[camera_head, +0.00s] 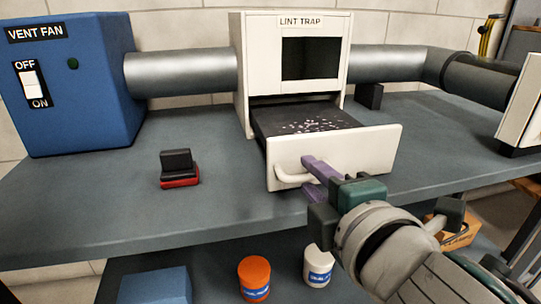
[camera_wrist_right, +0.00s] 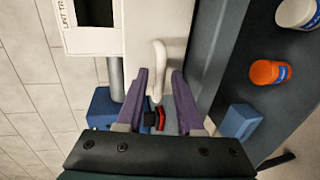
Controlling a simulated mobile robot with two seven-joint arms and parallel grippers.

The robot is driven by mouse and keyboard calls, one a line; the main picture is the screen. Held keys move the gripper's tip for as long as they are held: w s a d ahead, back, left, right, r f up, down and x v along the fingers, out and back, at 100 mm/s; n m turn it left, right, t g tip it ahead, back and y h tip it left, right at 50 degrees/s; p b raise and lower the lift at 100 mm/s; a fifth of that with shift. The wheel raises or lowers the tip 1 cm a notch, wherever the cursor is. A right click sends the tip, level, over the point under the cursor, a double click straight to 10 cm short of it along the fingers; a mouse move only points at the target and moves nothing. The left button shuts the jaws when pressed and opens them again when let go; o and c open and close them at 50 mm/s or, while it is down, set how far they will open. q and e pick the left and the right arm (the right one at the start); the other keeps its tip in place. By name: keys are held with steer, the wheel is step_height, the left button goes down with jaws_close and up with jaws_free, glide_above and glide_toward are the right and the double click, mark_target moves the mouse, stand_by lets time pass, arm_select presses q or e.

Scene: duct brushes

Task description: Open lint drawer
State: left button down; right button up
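The lint drawer (camera_head: 335,153) is pulled well out of the white lint trap housing (camera_head: 241,75), and pale lint lies on its dark tray. A light bar handle (camera_head: 290,179) sits on its front; the handle also shows in the right wrist view (camera_wrist_right: 158,58). My right gripper (camera_head: 314,177) is at the handle, with its purple fingers on either side of the bar. In the right wrist view the fingers (camera_wrist_right: 160,76) are apart, with gaps beside the bar. Contact cannot be told. My left gripper is in neither view.
A blue vent fan box (camera_head: 75,90) with a switch (camera_head: 30,82) stands at left, joined by a grey duct (camera_head: 180,72). A red and black block (camera_head: 179,169) lies on the bench (camera_head: 110,205). Orange (camera_head: 254,278) and white (camera_head: 319,266) jars stand below. Bench left of the drawer is mostly clear.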

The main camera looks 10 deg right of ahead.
steer(key=shift+o, duration=0.3)
steer(key=shift+s, duration=0.1)
steer(key=shift+s+r, duration=0.15)
steer(key=shift+s, duration=0.2)
steer(key=p+v, duration=0.1)
steer(key=v, duration=0.8)
steer(key=shift+p, duration=0.35)
